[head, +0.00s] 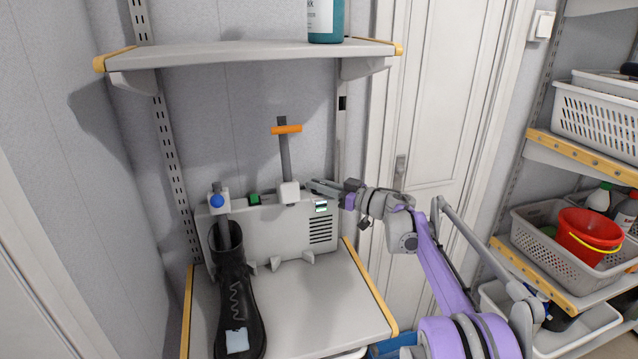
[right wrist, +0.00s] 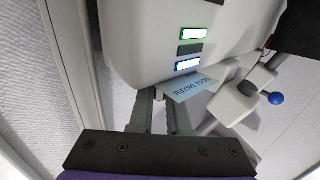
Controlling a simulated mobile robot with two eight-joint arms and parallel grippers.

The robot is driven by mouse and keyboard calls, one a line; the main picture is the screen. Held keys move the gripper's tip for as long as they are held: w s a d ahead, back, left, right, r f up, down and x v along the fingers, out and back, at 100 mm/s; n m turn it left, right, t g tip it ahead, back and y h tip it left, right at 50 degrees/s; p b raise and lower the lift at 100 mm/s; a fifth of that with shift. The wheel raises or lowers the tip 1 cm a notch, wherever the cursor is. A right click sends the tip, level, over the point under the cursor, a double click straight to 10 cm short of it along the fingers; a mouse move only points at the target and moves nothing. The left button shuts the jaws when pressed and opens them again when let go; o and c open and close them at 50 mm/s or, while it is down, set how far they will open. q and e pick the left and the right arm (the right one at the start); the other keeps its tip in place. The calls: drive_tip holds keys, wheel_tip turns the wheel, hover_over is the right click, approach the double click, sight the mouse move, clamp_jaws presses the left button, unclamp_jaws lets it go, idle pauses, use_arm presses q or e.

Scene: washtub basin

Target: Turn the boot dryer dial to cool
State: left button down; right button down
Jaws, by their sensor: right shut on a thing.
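The boot dryer (head: 270,235) is a white box standing at the back of a bench, with a vent at its right. It also shows upside down in the right wrist view (right wrist: 140,45). Indicator windows (right wrist: 190,50) show a green-framed one and a blue-framed one, both bright, with a dark one between. My right gripper (head: 318,187) reaches in from the right to the dryer's top right corner. In the wrist view its fingers (right wrist: 163,100) close at the dryer's edge beside the "BOOT DRYER" label (right wrist: 190,86). The dial is hidden at the fingertips. My left gripper is not in view.
A black boot (head: 233,295) stands at the dryer's left post, near a blue knob (head: 217,201). An orange-topped post (head: 286,129) rises close left of my gripper. A shelf (head: 250,52) hangs above. Baskets (head: 600,120) fill the right shelving. The bench top (head: 310,300) is mostly clear.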

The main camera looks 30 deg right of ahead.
drive_tip(key=shift+n+g+y, duration=0.4)
drive_tip(key=shift+n+y, duration=0.1)
drive_tip(key=shift+y, duration=0.2)
drive_tip(key=c, duration=0.9)
unclamp_jaws()
drive_tip(key=v, duration=1.1)
drive_tip(key=shift+a, duration=0.15)
